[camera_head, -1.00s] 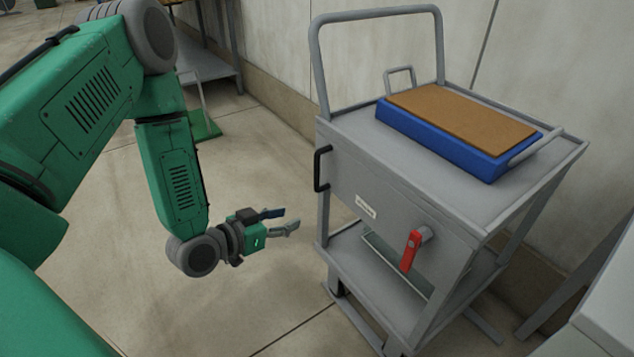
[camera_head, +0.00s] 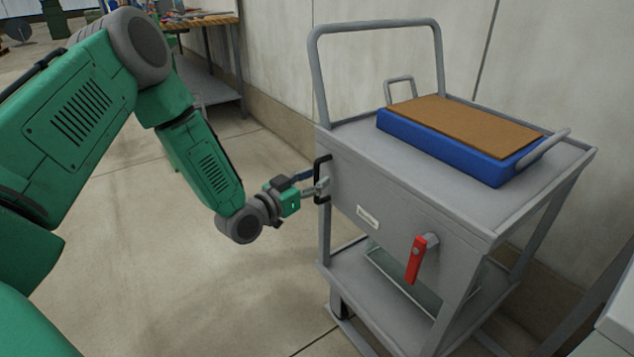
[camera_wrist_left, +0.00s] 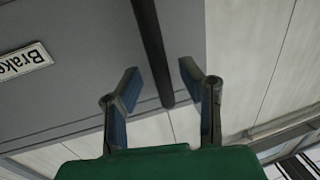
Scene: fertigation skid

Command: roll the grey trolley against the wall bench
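The grey trolley (camera_head: 470,205) stands at the right of the head view, close to the pale wall. A black handle (camera_head: 318,178) is fixed to its left front corner, and a red lever (camera_head: 414,260) hangs down on its front. My left gripper (camera_head: 318,186) is at the black handle. In the left wrist view the gripper (camera_wrist_left: 160,80) is open, with the black bar (camera_wrist_left: 152,45) between its fingers and a gap on each side. A label reading "Brake" (camera_wrist_left: 22,62) shows on the trolley panel there. The wall bench (camera_head: 205,20) stands at the back left. My right gripper is out of view.
A blue tray (camera_head: 440,145) with a brown top lies on the trolley. Small items rest on the bench. The wall (camera_head: 275,60) runs behind the trolley and bench. Open floor (camera_head: 150,270) lies left of the trolley. A pale surface (camera_head: 615,325) is at the lower right.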

